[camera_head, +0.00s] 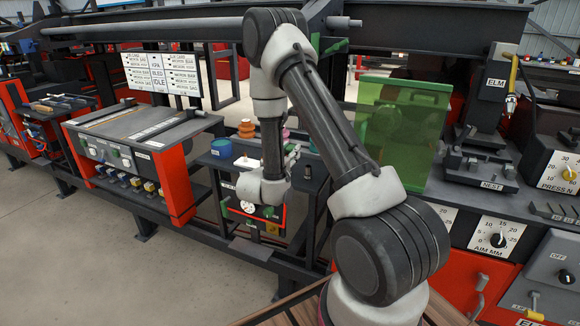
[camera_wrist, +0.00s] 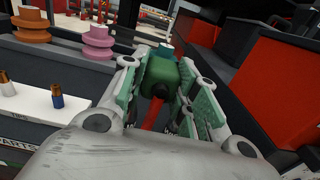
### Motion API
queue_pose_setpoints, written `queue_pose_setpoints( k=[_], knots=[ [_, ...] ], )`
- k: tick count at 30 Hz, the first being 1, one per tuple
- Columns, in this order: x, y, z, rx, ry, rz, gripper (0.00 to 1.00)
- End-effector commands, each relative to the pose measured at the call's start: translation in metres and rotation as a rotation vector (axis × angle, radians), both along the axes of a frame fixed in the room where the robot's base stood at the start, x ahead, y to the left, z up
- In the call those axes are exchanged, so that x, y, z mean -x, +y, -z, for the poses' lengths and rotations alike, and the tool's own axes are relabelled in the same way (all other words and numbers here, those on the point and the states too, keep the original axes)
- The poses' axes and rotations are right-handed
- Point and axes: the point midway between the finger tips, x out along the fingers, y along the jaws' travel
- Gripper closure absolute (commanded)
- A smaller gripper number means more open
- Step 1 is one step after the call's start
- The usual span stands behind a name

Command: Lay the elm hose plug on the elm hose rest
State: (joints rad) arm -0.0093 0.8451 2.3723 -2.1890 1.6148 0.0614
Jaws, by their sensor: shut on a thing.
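My gripper (camera_wrist: 162,92) is shut on a dark green plug-like piece (camera_wrist: 160,74), held between its two green-padded fingers in the wrist view. A red part (camera_wrist: 155,114) shows behind it between the fingers, and a teal piece shows at its far end. I cannot read a label on it. In the head view my gripper (camera_head: 292,154) is small and partly hidden by my arm, above the middle bench. I cannot make out the elm hose rest for certain. A dark column labelled ELM (camera_head: 495,84) stands at the right.
Orange (camera_wrist: 31,24) and pink (camera_wrist: 98,42) stepped spools stand left of my gripper in the wrist view, with small bottles on a white block (camera_wrist: 36,103). In the head view, a green see-through screen (camera_head: 403,122) and a NEST fixture (camera_head: 482,170) stand to the right.

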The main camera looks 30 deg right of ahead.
Motion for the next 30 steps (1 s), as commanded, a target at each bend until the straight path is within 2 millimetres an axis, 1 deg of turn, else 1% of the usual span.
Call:
queue_pose_setpoints(
  k=[6,9,18,30],
  knots=[
    [0.0,0.0,0.033,0.0,0.002,0.0,1.0],
    [0.0,0.0,0.042,0.001,0.001,0.0,1.0],
    [0.0,0.0,0.043,0.0,0.0,0.001,1.0],
    [0.0,0.0,0.055,-0.001,-0.001,0.001,1.0]
  ],
)
